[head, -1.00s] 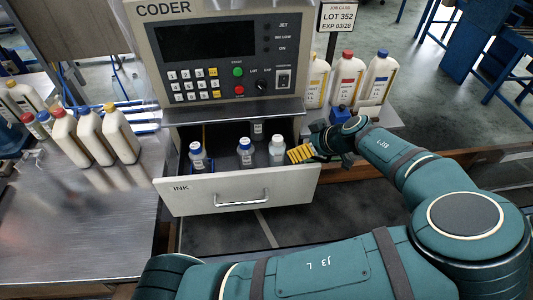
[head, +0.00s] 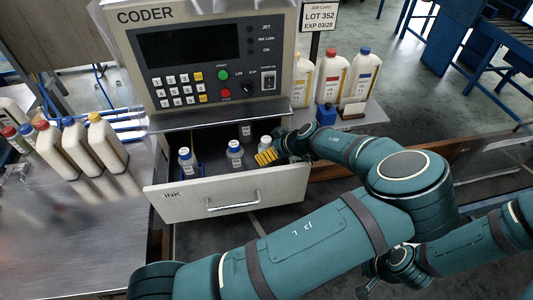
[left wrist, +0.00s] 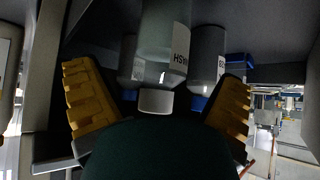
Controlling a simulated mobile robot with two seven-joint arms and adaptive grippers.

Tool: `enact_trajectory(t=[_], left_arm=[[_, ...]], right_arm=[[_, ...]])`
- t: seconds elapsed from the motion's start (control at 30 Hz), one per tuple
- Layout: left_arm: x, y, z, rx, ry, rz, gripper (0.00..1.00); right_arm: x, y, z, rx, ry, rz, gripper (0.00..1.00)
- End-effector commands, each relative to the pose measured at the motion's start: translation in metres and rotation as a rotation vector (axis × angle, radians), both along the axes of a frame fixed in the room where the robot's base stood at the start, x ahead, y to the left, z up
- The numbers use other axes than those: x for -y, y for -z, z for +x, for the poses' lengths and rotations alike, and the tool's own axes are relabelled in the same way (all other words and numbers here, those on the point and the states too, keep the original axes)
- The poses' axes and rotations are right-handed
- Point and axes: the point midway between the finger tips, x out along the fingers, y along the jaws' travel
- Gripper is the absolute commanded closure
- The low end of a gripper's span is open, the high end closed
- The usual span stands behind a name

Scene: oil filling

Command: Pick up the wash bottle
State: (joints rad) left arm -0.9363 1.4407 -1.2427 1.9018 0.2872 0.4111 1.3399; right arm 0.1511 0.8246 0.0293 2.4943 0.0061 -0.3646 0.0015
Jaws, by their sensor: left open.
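The wash bottle (head: 265,142), pale with a white cap, stands upright at the right end of the open INK drawer (head: 190,207). In the left wrist view the bottle (left wrist: 166,45) hangs upside down in the picture, with part of its WASH label showing. My left gripper (head: 270,156) is open at the drawer's right end, beside the bottle. In the left wrist view its yellow-padded fingers (left wrist: 158,105) lie on either side of the bottle, apart from it. My right gripper (head: 372,277) is low at the lower right, partly hidden; its jaws are unclear.
Two blue-capped bottles (head: 185,160) (head: 235,154) stand left of the wash bottle in the drawer, and another small bottle (head: 246,130) stands farther back. The coder (head: 215,60) overhangs the drawer. Large jugs (head: 330,75) stand on the right shelf, others (head: 105,143) on the left bench.

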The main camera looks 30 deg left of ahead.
Motion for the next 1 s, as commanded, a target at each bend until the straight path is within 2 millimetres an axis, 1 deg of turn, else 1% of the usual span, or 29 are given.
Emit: enact_trajectory(t=[0.03,0.1,0.2,0.43,0.47,0.5,0.57,0.6,0.67,0.7,1.0], left_arm=[[-0.006,0.005,0.001,-0.001,-0.001,0.000,0.05],[-0.012,0.012,0.003,-0.001,-0.001,0.000,0.05],[-0.016,0.016,0.004,0.000,0.000,0.000,0.05],[-0.016,0.017,0.004,0.001,0.001,0.000,0.05],[-0.016,0.017,0.004,0.001,0.001,0.000,0.08],[-0.016,0.017,0.004,0.001,0.001,0.000,0.22],[-0.016,0.017,0.004,0.001,0.001,0.000,0.43],[-0.016,0.017,0.004,0.001,0.001,0.000,0.57],[-0.016,0.017,0.004,0.001,0.001,0.000,0.78],[-0.016,0.017,0.004,0.001,0.001,0.000,0.86],[-0.017,0.016,0.005,0.001,0.001,0.000,0.86]], right_arm=[[0.000,-0.001,0.000,0.000,0.000,0.000,0.53],[0.000,-0.001,0.000,0.000,0.000,0.001,0.53],[0.000,-0.002,0.000,0.000,0.000,0.001,0.53],[0.000,-0.002,0.000,0.000,0.000,0.001,0.53],[0.000,-0.001,0.000,0.000,0.000,0.001,0.53],[0.000,-0.002,0.000,0.000,0.000,0.001,0.53],[0.000,-0.001,0.000,0.000,0.000,0.001,0.53],[0.000,-0.001,0.000,0.000,0.000,0.001,0.53],[0.000,-0.002,0.000,0.000,0.000,0.001,0.53],[0.000,-0.002,0.000,0.000,0.000,0.001,0.53],[0.000,-0.002,0.000,0.000,0.000,0.001,0.53]])
